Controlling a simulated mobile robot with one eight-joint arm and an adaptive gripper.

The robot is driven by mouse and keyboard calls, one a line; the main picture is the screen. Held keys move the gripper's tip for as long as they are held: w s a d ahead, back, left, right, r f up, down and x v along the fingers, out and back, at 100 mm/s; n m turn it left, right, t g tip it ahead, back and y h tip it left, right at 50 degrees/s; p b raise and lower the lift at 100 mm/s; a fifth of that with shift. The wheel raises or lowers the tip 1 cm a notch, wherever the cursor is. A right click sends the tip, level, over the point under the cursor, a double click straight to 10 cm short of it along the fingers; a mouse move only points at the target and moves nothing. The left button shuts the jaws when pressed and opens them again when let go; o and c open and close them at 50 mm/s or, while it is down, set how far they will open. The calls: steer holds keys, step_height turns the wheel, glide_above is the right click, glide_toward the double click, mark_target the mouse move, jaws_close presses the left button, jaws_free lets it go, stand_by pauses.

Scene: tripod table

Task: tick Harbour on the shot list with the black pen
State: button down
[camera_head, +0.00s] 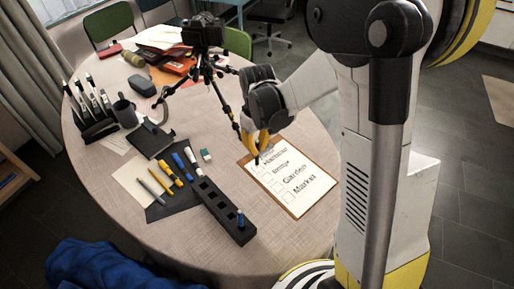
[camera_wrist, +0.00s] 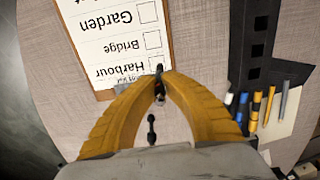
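The shot list (camera_head: 288,182) is a white sheet on a brown clipboard, with Harbour, Bridge, Garden and Market beside square boxes. It shows upside down in the wrist view (camera_wrist: 112,42). The Bridge and Garden boxes look empty. My gripper (camera_head: 257,148), with yellow fingers, is over the list's Harbour end. In the wrist view its fingertips (camera_wrist: 161,80) close around the slim dark black pen (camera_wrist: 159,72), whose point is by the Harbour box. The fingers and pen partly hide that box. I cannot tell whether the tip touches the paper.
A camera on a black tripod (camera_head: 204,68) stands close behind my gripper. Left of the list are a black slotted holder (camera_head: 222,208), a small eraser (camera_head: 206,155) and several pens on a dark mat (camera_head: 172,203). The cloth right of the tripod is mostly clear.

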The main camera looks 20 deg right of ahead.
steer(key=shift+f+b, duration=0.55)
steer(key=shift+f, duration=0.05)
stand_by(0.9)
steer(key=shift+w+d+b, duration=0.25)
steer(key=shift+d+b, duration=0.25)
steer(key=shift+d, duration=0.2)
stand_by(4.7)
steer(key=shift+r, duration=0.1)
step_height(320, 180, up, 7)
steer(key=p, duration=0.5)
stand_by(0.3)
